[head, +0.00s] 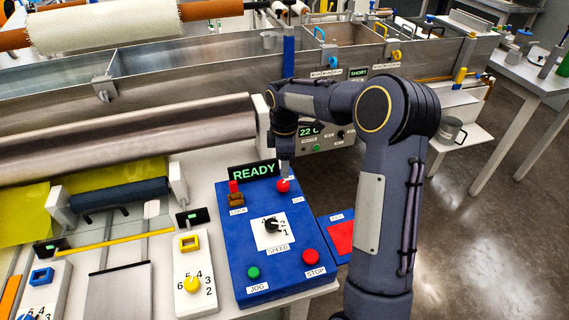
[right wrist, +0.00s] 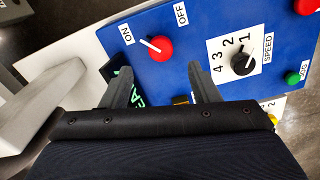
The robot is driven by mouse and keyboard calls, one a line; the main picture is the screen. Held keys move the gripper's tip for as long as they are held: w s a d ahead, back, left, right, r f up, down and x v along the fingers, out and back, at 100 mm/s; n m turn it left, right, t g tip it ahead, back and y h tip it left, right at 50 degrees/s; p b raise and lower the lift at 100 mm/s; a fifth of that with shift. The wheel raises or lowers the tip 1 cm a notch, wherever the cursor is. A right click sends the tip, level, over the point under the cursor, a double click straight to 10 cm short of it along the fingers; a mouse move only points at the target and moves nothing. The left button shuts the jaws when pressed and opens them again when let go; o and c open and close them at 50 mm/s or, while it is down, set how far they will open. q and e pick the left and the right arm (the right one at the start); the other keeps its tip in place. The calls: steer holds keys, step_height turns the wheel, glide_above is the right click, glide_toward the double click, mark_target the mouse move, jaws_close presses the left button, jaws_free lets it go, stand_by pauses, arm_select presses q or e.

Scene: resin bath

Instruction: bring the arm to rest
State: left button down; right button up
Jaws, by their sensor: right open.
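My right arm reaches in from the lower right in the head view, bent at the elbow. Its gripper (head: 284,166) points down over the back of the blue control panel (head: 240,224), by the red rotary knob (head: 283,185). In the right wrist view the two fingers of my right gripper (right wrist: 158,69) are spread apart with nothing held between them. The red knob (right wrist: 157,48) lies just beyond the fingertips, its white pointer between ON and OFF, nearer ON. I cannot tell whether a finger touches it. My left gripper is not in view.
A lit READY display (head: 254,170) stands at the panel's back edge, close to the gripper. A black speed dial (head: 271,225) and a red STOP button (head: 310,256) sit in front. A steel roller (head: 120,139) lies left. Open floor (head: 480,240) is at the right.

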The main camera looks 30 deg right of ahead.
stand_by(0.3)
steer(key=s+a+r+m+t+y, duration=0.1)
steer(key=s+a+r+m, duration=0.15)
steer(key=s, duration=0.45)
steer(key=s+a+r+m+t+y, duration=0.1)
steer(key=s+a+r+m+t, duration=0.1)
steer(key=s+r+m, duration=0.35)
steer(key=s+a+r+m+t+y, duration=0.1)
steer(key=s+a+r, duration=0.15)
steer(key=s, duration=0.55)
steer(key=s+a+f+m+t, duration=0.1)
steer(key=s+a+f+m, duration=0.2)
steer(key=s+a+m, duration=0.2)
steer(key=s, duration=0.3)
steer(key=shift+s+f+t+y, duration=0.15)
steer(key=shift+s+t+y, duration=0.15)
steer(key=shift+y, duration=0.1)
